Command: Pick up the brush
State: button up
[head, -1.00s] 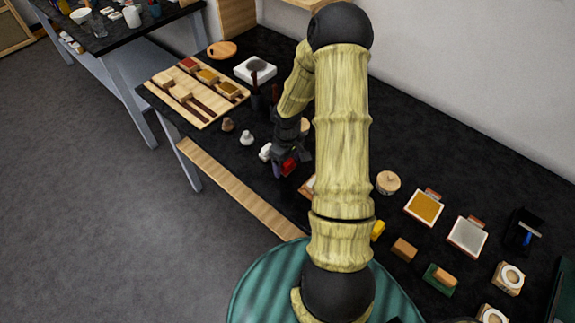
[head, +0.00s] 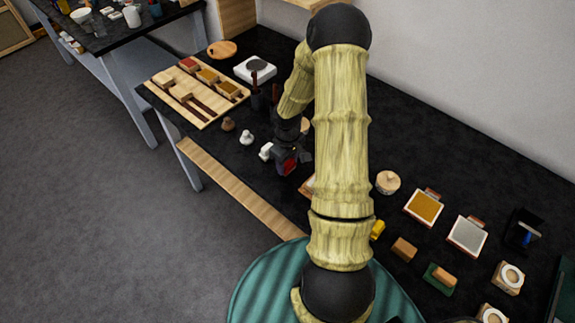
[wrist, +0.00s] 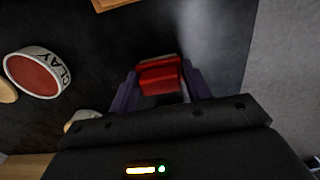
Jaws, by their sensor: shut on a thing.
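My gripper (head: 291,160) is over the black table near its front edge, left of my forearm in the head view. In the wrist view my gripper (wrist: 160,88) is shut on a red piece with a pale tan edge, which I take to be the brush (wrist: 160,77). Only its red face and pale edge show between the purple-grey fingers; the rest is hidden. In the head view the brush shows as a small red patch (head: 290,166) at the fingers. I cannot tell whether it touches the table.
A round white dish marked CLAY (wrist: 50,88) lies left of the fingers in the wrist view. A wooden tray (head: 211,113) with several blocks and a white scale-like box (head: 243,74) stand at the back left. Small knobs (head: 246,137) stand nearby. Several pads and blocks (head: 424,207) lie right.

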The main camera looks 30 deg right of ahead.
notch_tip(320, 180, up, 10)
jog(key=shift+r, duration=0.1)
dwell(0.4)
dwell(0.4)
jog(key=shift+o, duration=0.8)
jog(key=shift+c, duration=0.4)
